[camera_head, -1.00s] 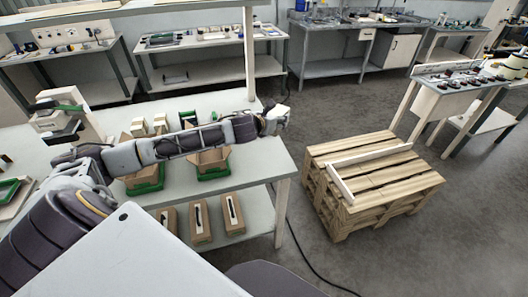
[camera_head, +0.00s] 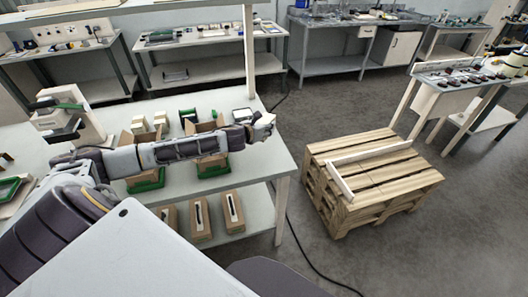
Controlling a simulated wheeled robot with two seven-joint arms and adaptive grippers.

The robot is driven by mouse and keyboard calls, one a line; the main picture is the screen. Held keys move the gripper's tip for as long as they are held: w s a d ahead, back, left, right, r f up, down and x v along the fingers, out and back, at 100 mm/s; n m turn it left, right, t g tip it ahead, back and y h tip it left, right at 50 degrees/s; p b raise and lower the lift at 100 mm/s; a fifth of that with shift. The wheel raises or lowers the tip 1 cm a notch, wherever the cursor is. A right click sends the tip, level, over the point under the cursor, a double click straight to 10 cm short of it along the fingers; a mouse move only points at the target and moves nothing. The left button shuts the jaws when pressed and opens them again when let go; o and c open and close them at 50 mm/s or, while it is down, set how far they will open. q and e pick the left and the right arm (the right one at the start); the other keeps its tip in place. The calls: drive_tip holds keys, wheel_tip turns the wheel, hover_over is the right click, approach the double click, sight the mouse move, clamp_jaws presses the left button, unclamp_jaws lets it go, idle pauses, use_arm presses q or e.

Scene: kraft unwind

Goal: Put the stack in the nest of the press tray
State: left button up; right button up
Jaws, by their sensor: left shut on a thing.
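My left arm reaches from the lower left across the table, and its gripper (camera_head: 264,121) is above the table's right edge. It is shut on a small pale thing, which I take to be the stack; the hand hides most of it and its shape is unclear. A green-rimmed tray (camera_head: 10,190) lies at the far left edge. My right gripper is not in view.
Brown cartons in green holders (camera_head: 146,183) stand on the table (camera_head: 270,165), partly behind my arm. Slotted brown boxes (camera_head: 200,218) sit on the lower shelf. A wooden pallet (camera_head: 370,180) stands right, with open floor around it.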

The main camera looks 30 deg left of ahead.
use_arm(q)
hover_over(264, 151)
drive_tip(key=shift+f, duration=3.05)
drive_tip(key=shift+f, duration=0.1)
drive_tip(key=shift+f+b, duration=0.3)
drive_tip(key=shift+f, duration=1.5)
drive_tip(key=shift+f, duration=0.1)
drive_tip(key=o, duration=1.1)
drive_tip(key=shift+s, duration=0.15)
drive_tip(key=shift+v, duration=5.9)
